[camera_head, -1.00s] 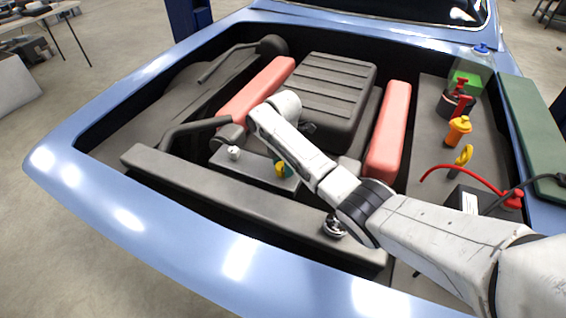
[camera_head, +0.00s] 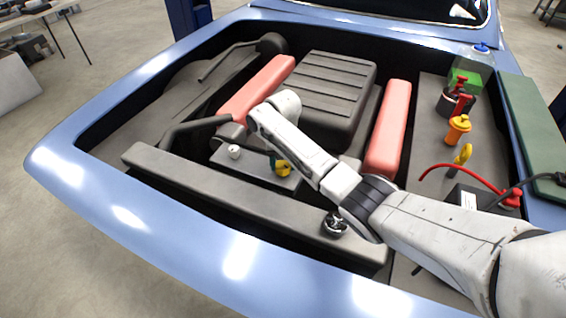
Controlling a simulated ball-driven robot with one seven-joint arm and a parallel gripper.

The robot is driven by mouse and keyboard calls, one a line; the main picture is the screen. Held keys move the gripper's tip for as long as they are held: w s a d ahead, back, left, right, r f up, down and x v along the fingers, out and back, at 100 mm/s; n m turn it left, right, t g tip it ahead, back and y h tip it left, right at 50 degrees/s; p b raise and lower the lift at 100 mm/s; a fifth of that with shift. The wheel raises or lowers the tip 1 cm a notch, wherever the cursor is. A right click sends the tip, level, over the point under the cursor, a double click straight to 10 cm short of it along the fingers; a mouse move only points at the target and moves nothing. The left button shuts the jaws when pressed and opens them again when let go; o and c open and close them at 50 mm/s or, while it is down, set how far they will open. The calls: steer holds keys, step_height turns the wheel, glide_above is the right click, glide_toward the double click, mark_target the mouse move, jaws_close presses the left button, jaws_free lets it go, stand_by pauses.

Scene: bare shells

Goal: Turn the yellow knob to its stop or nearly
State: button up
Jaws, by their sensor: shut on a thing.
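The yellow knob (camera_head: 284,168) sits on the dark box top in the front middle of the engine bay, partly covered by my white arm. My gripper (camera_head: 273,160) reaches down behind my forearm to the knob. Only a small dark green part shows, against the knob's left side; the rest of the hand is hidden. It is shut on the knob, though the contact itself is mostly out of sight. The knob's exact angle and its stop cannot be made out.
A white cap (camera_head: 234,151) stands left of the knob on the box (camera_head: 255,165). A dark front beam (camera_head: 230,193) and two red covers (camera_head: 391,125) hem in the space. Orange (camera_head: 458,130) and yellow-handled (camera_head: 464,155) parts stand on the right.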

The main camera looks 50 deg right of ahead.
mark_target(283, 164)
steer(key=shift+n, duration=1.9)
steer(key=o, duration=1)
steer(key=shift+o, duration=0.2)
step_height(283, 164, up, 11)
steer(key=b, duration=0.1)
steer(key=shift+f, duration=0.1)
